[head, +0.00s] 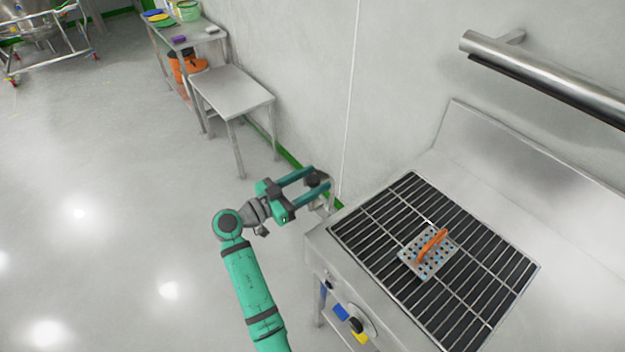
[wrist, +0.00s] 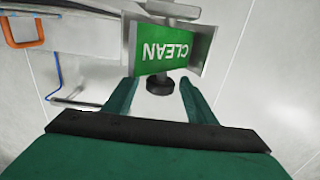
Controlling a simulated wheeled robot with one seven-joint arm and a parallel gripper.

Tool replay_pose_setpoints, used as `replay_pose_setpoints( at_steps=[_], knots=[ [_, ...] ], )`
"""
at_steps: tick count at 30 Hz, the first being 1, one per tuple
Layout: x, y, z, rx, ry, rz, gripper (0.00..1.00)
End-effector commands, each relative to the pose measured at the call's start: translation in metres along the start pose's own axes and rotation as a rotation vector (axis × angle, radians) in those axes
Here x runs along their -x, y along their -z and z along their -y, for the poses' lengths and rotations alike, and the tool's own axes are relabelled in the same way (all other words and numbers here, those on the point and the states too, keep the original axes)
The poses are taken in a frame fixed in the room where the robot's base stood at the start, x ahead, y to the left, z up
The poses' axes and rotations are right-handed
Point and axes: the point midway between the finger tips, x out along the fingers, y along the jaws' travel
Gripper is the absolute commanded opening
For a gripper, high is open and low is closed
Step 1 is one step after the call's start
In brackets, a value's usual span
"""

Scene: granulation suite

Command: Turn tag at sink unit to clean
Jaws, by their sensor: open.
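The tag (wrist: 172,48) is a green plate reading CLEAN, upside down in the wrist view, set in a grey metal frame. A black round knob (wrist: 160,85) sticks out below it. In the head view the knob (head: 313,181) is a small dark spot by the fingers, beside the sink unit's near left corner. The steel sink unit (head: 318,243) has a grated top. My gripper (head: 320,182) is open. In the wrist view its fingers (wrist: 158,98) lie left and right of the knob, with gaps on both sides. The tag's face is not readable in the head view.
A perforated plate with an orange handle (head: 432,246) lies on the grate. A steel table (head: 232,90) stands along the wall, farther back. A steel rail (head: 540,75) is mounted above the unit.

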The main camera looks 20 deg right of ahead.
Motion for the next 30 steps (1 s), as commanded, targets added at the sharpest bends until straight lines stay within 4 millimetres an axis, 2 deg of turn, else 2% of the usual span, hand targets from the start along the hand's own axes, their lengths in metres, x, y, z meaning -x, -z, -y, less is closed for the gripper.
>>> replay_pose_setpoints(
  at_steps=[10,15,23,30],
  knots=[
    [-0.0031,0.0000,0.0005,0.000,0.001,0.000,0.51],
    [-0.0028,0.0000,0.0007,0.000,0.002,0.000,0.10],
    [-0.0028,-0.0002,0.0007,0.000,0.016,0.000,0.10],
    [-0.0027,-0.0005,-0.0004,-0.001,0.109,0.001,0.10]
  ],
)
